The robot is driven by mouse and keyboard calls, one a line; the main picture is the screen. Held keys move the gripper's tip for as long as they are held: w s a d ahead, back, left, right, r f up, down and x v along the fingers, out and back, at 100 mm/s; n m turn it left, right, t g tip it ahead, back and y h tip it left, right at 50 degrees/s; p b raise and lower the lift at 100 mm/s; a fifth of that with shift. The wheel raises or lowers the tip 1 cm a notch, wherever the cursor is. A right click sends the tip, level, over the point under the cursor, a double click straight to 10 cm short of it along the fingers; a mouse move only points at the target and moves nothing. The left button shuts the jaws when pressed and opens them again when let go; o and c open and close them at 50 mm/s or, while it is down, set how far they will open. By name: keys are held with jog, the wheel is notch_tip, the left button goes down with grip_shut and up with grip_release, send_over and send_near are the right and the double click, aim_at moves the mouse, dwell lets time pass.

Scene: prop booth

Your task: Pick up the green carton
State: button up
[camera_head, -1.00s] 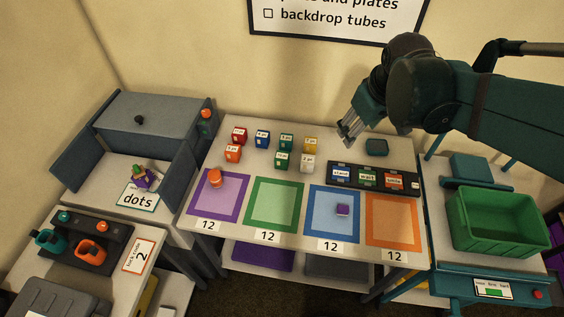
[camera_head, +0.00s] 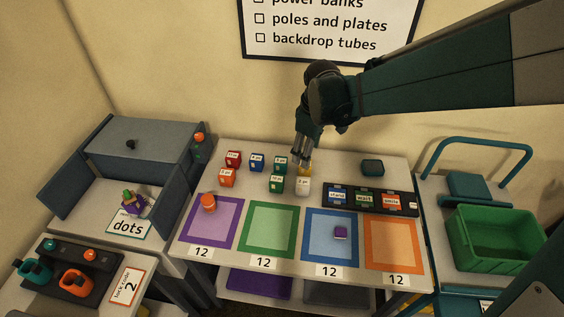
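A green carton (camera_head: 277,184) with a white label stands in the front row of small cartons on the table. A more teal-green carton (camera_head: 280,163) stands just behind it. My gripper (camera_head: 304,161) points down over the back right of the group, in front of or above the yellow carton (camera_head: 305,171), which it partly hides. The gripper is to the right of both green cartons and apart from them. Its fingers are too small and close together in this view to tell whether they are open.
Red (camera_head: 233,159), blue (camera_head: 257,162), orange (camera_head: 227,178) and white (camera_head: 302,187) cartons stand close around. A black rack (camera_head: 368,199) and dark teal block (camera_head: 373,167) are to the right. Coloured mats lie in front. A green bin (camera_head: 497,239) stands far right.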

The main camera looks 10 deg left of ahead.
aim_at(276, 179)
jog(key=w+a+f+n, duration=0.1)
jog(key=a+f, duration=0.3)
jog(key=f, duration=0.1)
jog(key=w+a+f+n+g+b, duration=0.1)
jog(key=a+f+n, duration=0.1)
jog(key=f, duration=0.3)
jog(key=w+a+f+n+b, duration=0.1)
jog(key=a+f, duration=0.4)
jog(key=shift+w+a+n+g+h, duration=0.2)
jog(key=shift+a+n+g+h, duration=0.1)
jog(key=shift+f, duration=0.1)
jog(key=shift+f, duration=1.2)
jog(key=shift+f+b, duration=0.45)
jog(key=shift+f, duration=2.15)
jog(key=c, duration=1)
